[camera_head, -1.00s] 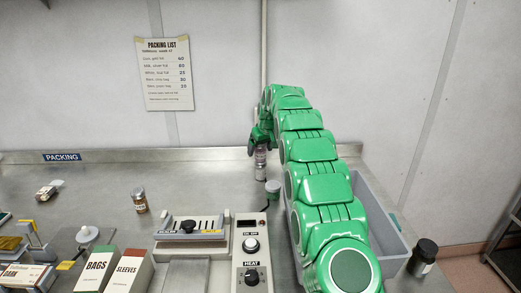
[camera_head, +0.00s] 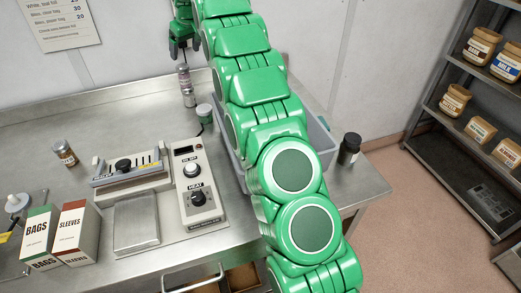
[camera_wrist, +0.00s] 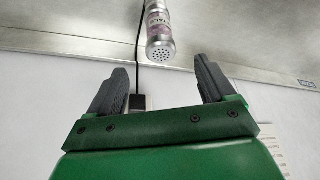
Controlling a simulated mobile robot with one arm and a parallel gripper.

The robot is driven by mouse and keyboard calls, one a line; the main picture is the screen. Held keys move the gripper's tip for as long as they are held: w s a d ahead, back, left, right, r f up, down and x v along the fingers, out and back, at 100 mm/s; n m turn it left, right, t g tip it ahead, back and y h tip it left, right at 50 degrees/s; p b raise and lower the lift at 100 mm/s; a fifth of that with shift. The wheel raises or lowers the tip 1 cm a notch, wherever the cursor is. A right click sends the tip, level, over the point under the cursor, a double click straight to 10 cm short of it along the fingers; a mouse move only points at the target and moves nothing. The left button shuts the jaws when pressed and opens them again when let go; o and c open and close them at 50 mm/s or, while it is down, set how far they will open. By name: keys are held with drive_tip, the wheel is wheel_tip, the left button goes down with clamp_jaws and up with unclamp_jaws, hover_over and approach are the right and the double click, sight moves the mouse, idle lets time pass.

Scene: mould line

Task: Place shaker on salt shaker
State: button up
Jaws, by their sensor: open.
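A slim shaker (camera_head: 184,79) with a metal top and a pinkish label stands upright at the back of the bench in the head view. It appears stacked on a second, similar shaker (camera_head: 189,98), the salt shaker as far as I can tell; their labels are too small to read. My gripper (camera_head: 178,50) is above the stack, apart from it. In the wrist view a shaker's perforated metal cap (camera_wrist: 161,50) shows beyond my gripper (camera_wrist: 160,85), whose jaws are spread with nothing between them.
The heat sealer (camera_head: 195,185) is in front. A brown spice jar (camera_head: 65,153) stands left. A dark jar (camera_head: 349,149) stands at the right edge.

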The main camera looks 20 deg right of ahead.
drive_tip(key=s+d+r+m+g+h, duration=0.1)
drive_tip(key=s+d+r, duration=0.1)
drive_tip(key=s, duration=1.2)
drive_tip(key=s+d+r+m+g, duration=0.2)
drive_tip(key=s, duration=1.3)
drive_tip(key=s+d+f+m+g, duration=0.1)
drive_tip(key=s+f, duration=0.2)
drive_tip(key=s, duration=0.9)
drive_tip(key=s+d+f+g, duration=0.1)
drive_tip(key=s+d+f, duration=0.1)
drive_tip(key=s, duration=1.1)
drive_tip(key=s+d+f+m+h, duration=0.1)
drive_tip(key=s+f, duration=0.4)
drive_tip(key=s, duration=0.8)
drive_tip(key=shift+d+m+g, duration=0.15)
drive_tip(key=shift+m+g, duration=0.15)
drive_tip(key=shift+g, duration=0.1)
